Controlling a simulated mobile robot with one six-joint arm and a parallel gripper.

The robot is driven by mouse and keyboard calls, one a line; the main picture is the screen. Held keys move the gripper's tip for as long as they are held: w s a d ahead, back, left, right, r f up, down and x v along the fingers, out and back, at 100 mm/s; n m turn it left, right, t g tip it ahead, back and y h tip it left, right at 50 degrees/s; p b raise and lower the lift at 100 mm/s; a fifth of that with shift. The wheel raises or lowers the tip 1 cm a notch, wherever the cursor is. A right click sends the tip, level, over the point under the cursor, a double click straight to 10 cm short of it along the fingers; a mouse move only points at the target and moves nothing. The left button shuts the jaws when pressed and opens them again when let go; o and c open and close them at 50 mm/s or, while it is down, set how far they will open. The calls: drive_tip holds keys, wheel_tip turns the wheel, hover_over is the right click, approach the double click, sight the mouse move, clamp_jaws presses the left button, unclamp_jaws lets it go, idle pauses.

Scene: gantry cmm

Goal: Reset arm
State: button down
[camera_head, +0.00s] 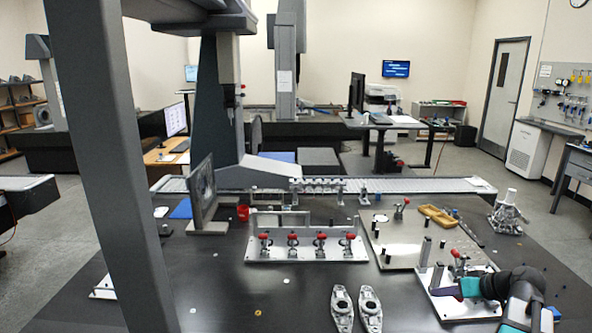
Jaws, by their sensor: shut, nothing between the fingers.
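My arm, black, white and teal, reaches in from the lower right. Its end, my gripper (444,292), points left over a white fixture plate (440,312) at the right front of the dark table. The gripper is small and dark in this view; it is shut and holds nothing. My arm hides part of the fixture plate. I cannot tell whether the gripper touches the plate.
Two grey metal parts (342,307) lie left of the plate. A fixture with red-knobbed clamps (305,252) stands mid-table. Behind my arm are a metal plate (400,258), a yellow tray (437,215) and a silver casting (508,213). The left front is mostly clear.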

drive_tip(key=s+a+f+g+h, duration=0.2)
drive_tip(key=s+a+f+g, duration=0.2)
drive_tip(key=a+f, duration=1.1)
drive_tip(key=s+a+f+g+h, duration=0.2)
drive_tip(key=s+a+f+g, duration=0.2)
drive_tip(key=a+f, duration=1.05)
drive_tip(key=s+f+g+b, duration=0.3)
drive_tip(key=s+f+b, duration=0.2)
drive_tip(key=s+f, duration=0.8)
drive_tip(key=s+f+g+b, duration=0.3)
drive_tip(key=s+f+b, duration=0.3)
drive_tip(key=s+f, duration=0.6)
wheel_tip(320, 180, down, 5)
drive_tip(key=shift+s+f+m+b, duration=0.1)
drive_tip(key=shift+s+m+b, duration=0.2)
drive_tip(key=shift+s, duration=0.1)
